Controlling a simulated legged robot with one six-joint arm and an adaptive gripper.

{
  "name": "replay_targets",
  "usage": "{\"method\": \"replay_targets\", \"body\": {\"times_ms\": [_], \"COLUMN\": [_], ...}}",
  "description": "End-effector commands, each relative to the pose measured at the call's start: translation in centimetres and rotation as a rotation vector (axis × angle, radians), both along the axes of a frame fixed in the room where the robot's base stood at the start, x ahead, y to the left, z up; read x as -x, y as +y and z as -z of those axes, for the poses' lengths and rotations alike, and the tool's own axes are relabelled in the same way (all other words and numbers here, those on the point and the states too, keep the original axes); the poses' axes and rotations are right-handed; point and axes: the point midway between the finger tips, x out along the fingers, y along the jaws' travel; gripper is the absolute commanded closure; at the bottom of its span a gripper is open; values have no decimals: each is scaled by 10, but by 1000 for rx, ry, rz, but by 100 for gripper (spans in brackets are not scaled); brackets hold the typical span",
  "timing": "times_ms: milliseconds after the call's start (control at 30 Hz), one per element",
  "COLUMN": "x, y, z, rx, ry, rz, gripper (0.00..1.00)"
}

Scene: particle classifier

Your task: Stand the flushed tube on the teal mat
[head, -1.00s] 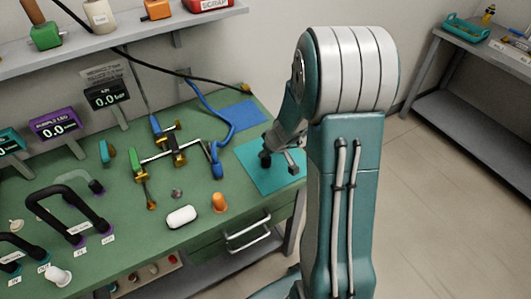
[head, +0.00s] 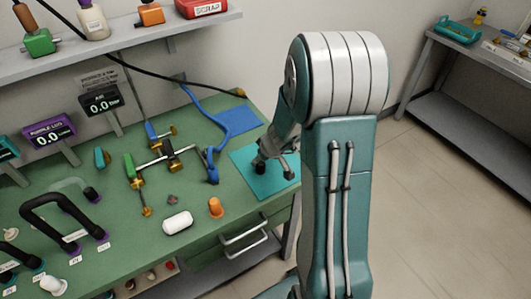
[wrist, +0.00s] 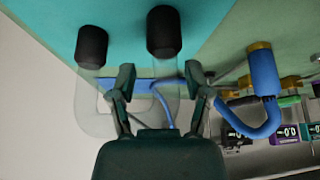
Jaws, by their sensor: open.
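A clear U-shaped tube with two black ends shows in the wrist view, one end (wrist: 92,47) at the left and the other (wrist: 164,31) nearer the middle. It stands with its black ends down at the teal mat (wrist: 130,14) and its bend up; firm contact is hard to judge. My gripper (wrist: 160,78) is open, with its fingers on either side of one clear leg. In the head view my gripper (head: 272,160) is low over the teal mat (head: 284,184), with a black end (head: 260,167) beside it. My arm hides part of the mat there.
A blue hose (head: 212,165) and a branched brass fitting (head: 167,150) lie left of the teal mat. A blue mat (head: 237,118) is behind it. An orange-capped piece (head: 215,207) and a white block (head: 177,223) stand in front. Another U-shaped tube (head: 65,185) is farther left.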

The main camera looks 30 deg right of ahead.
Motion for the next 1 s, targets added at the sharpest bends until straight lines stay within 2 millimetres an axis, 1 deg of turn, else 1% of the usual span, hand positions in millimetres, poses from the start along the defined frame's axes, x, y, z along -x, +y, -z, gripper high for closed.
{"method": "replay_targets", "body": {"times_ms": [600,700,800,867,900,967,1000], "x": [46,51,54,55,57,61,66], "y": [-11,-12,-12,-9,-4,9,20], "z": [-90,-99,-104,-108,-113,-125,-135], "rx": [2,1,2,-1,-3,-9,-14], "ry": [-5,-3,-1,-3,-4,-4,-4], "rz": [1,1,0,0,-3,-7,-9], "gripper": [36,36,36,36,36,36,36]}}
